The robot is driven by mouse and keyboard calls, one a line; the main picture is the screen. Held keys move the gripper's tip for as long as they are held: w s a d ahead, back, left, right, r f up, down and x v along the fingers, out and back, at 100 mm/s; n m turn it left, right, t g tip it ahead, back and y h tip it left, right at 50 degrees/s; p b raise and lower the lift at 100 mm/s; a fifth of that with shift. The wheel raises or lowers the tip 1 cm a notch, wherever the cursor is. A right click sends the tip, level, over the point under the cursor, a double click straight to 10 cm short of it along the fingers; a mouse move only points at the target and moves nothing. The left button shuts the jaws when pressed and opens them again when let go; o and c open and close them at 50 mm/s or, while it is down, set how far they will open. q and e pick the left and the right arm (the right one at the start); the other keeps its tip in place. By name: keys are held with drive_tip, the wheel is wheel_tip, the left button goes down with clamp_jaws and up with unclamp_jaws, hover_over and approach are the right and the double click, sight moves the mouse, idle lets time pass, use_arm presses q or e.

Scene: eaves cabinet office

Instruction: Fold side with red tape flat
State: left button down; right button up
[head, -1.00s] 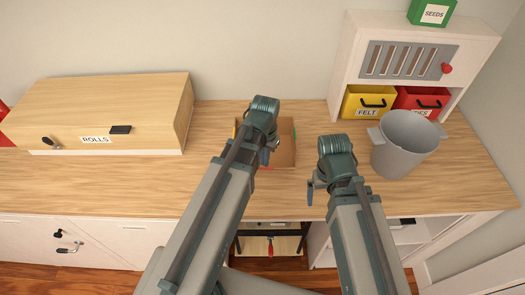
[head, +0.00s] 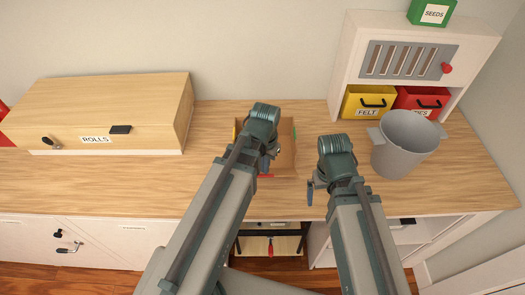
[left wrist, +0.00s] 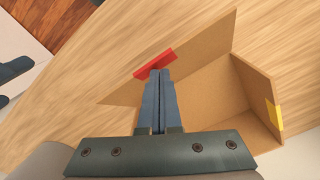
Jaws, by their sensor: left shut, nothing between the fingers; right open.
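A brown cardboard box (head: 286,152) with its inside exposed lies on the wooden worktop, partly hidden by my left arm. Its side with red tape (head: 265,176) leans outward toward the worktop's front edge; the tape also shows in the left wrist view (left wrist: 155,64). I cannot tell whether that side lies fully flat. Yellow tape (left wrist: 274,116) marks another side, which stands up. My left gripper (head: 267,164) is shut and empty, its fingertips at the red-taped side, just short of the tape. My right gripper (head: 310,193) is open and empty, right of the box.
A grey bucket (head: 404,145) stands right of my right arm. Behind it is a white shelf unit (head: 345,75) with a yellow FELT bin (head: 368,102) and a red bin (head: 421,102). A wooden ROLLS cabinet (head: 95,108) stands at left. The worktop before it is clear.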

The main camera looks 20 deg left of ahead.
use_arm(q)
drive_tip(key=shift+f, duration=0.2)
use_arm(e)
drive_tip(key=shift+f, duration=0.15)
use_arm(q)
drive_tip(key=shift+f+b, duration=2.85)
drive_tip(key=shift+b, duration=0.15)
use_arm(e)
drive_tip(key=shift+f, duration=2.9)
use_arm(q)
wheel_tip(320, 180, up, 10)
drive_tip(key=p, duration=1)
drive_tip(key=shift+r, duration=0.25)
drive_tip(key=shift+f, duration=0.1)
use_arm(e)
wheel_tip(320, 180, up, 10)
drive_tip(key=shift+r, duration=0.15)
use_arm(q)
drive_tip(key=shift+d+f, duration=0.1)
drive_tip(key=shift+f, duration=0.05)
drive_tip(key=s+d+f+m+y+b, duration=0.1)
drive_tip(key=s+d+f+b, duration=0.3)
drive_tip(key=s+d, duration=0.2)
drive_tip(key=shift+d, duration=0.95)
use_arm(e)
wheel_tip(320, 180, down, 5)
drive_tip(key=shift+r, duration=0.2)
